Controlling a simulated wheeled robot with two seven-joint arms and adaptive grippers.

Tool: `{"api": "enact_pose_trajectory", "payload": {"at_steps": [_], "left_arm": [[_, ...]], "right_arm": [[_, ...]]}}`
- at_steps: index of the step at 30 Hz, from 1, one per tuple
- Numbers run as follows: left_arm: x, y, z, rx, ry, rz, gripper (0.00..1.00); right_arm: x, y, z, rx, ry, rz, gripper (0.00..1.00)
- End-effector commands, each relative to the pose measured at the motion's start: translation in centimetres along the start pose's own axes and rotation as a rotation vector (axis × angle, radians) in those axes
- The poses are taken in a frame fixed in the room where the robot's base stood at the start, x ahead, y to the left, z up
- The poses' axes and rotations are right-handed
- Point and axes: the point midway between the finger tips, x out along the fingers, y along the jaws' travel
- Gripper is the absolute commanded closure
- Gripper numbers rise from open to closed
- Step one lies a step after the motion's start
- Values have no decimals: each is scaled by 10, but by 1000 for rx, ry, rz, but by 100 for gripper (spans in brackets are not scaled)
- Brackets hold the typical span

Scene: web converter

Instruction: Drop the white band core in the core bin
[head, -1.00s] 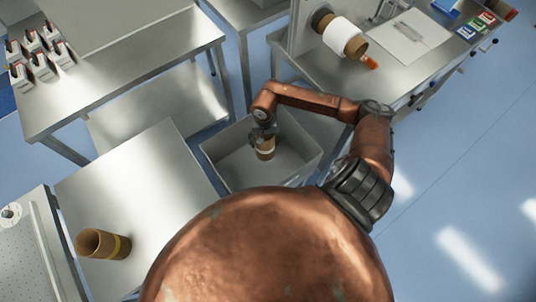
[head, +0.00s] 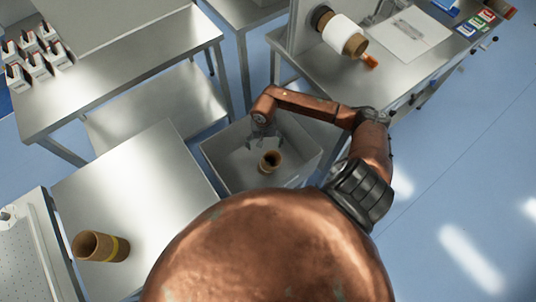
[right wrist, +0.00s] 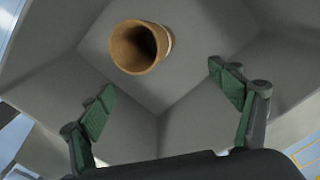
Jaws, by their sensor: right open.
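The brown cardboard core (head: 270,161) is inside the grey core bin (head: 222,163), free of my gripper. In the right wrist view the same core (right wrist: 128,47) shows its open end, with a sliver of white band at its right edge. Whether it rests on the bin floor or is still falling, I cannot tell. My right gripper (head: 263,141) is over the bin, open and empty. Its green-padded fingers (right wrist: 163,95) are spread wide in the right wrist view, with the core beyond them. My left gripper is not in view.
Another brown core (head: 101,246) with a yellow band lies on the metal table at the left. A white roll (head: 338,30) sits on a spindle at the upper right. Small white boxes (head: 32,60) stand on the far left table.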

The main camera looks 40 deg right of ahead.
Motion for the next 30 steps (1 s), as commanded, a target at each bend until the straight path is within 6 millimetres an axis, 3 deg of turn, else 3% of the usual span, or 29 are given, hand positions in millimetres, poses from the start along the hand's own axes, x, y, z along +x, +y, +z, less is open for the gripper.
{"api": "enact_pose_trajectory", "payload": {"at_steps": [11,24,30], "left_arm": [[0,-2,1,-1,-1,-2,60],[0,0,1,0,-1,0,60],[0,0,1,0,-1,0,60]], "right_arm": [[-8,0,-1,-1,3,1,15],[-91,0,-1,-2,4,0,15],[-115,0,-1,-1,1,0,15]]}}
